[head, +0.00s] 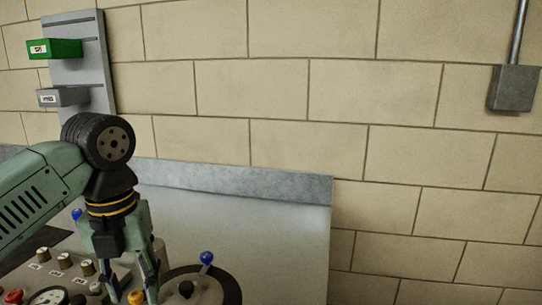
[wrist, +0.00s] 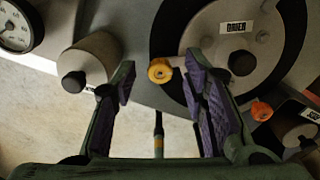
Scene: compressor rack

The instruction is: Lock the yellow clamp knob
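The yellow clamp knob (wrist: 160,70) is a small round knob at the lower left edge of a dark ring in the wrist view. It also shows low in the head view (head: 137,297), between my finger ends. My gripper (wrist: 159,64) is open, with purple finger pads. The knob appears between the two fingertips, with a gap visible on each side. I cannot tell how far in depth the fingertips are from it. In the head view my gripper (head: 134,293) points down over the panel.
A ring-framed lid labelled DRIER (wrist: 238,62) is beside the knob. An orange knob (wrist: 262,110) is right of my gripper. A grey cylinder (wrist: 88,58) and gauge (wrist: 16,26) are left. A blue-tipped lever (head: 207,258) stands right of my gripper.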

